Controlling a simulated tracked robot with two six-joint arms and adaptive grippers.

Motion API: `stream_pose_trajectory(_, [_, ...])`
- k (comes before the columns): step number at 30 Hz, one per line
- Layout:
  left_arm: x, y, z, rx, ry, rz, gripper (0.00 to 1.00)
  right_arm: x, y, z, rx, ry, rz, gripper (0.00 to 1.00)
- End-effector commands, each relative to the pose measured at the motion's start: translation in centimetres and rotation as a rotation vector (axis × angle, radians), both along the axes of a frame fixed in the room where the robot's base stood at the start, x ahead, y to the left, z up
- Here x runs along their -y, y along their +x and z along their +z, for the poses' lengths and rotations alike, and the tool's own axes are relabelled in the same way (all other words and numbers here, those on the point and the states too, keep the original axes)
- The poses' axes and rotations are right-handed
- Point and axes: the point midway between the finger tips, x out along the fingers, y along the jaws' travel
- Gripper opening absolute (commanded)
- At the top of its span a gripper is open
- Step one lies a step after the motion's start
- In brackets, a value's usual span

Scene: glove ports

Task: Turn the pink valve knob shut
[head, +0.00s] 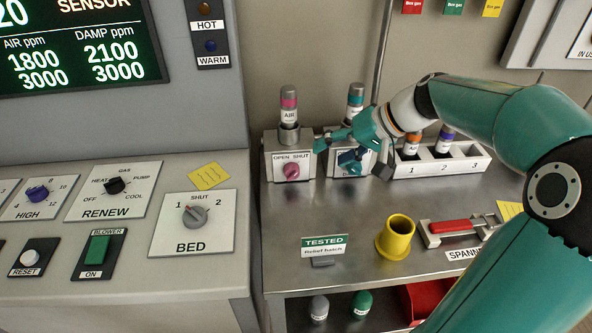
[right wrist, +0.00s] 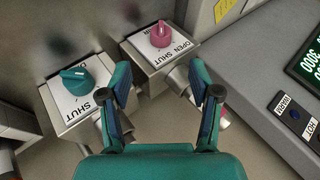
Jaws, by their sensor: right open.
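The pink valve knob (head: 291,172) sits on a white plate marked OPEN and SHUT, below a canister labelled AIR (head: 289,105). It also shows in the right wrist view (right wrist: 161,34), beyond and between my fingers. I cannot tell exactly which way its grip points. My right gripper (head: 331,151) is open and empty, to the right of the pink knob and apart from it. It partly covers the neighbouring teal valve, whose teal knob (right wrist: 76,80) shows clearly at the left in the right wrist view. My left gripper is not in view.
A white rack (head: 440,164) with numbered slots stands right of the valves. A yellow cup (head: 396,238), a red-handled spanner holder (head: 455,227) and a TESTED sign (head: 324,245) are on the steel bench. A grey console (head: 130,270) stands at left. The bench before the knob is clear.

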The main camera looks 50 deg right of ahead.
Motion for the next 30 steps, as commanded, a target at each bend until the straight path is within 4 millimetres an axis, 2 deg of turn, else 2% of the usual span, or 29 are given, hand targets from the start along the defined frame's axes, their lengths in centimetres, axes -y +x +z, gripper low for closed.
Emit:
stream_pose_trajectory(9, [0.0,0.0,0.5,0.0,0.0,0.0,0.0,-2.0,4.5,-5.2,-0.004,0.004,0.006,0.63])
stream_pose_trajectory(15, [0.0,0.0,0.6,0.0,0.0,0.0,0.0,-2.8,6.7,-7.6,-0.002,0.003,0.003,0.63])
stream_pose_trajectory(21, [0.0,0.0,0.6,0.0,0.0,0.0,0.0,-3.1,7.8,-8.7,-0.001,0.0,0.002,0.63])
stream_pose_trajectory(30, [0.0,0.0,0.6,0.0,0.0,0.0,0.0,-3.1,7.9,-8.9,-0.001,0.0,0.001,0.63])
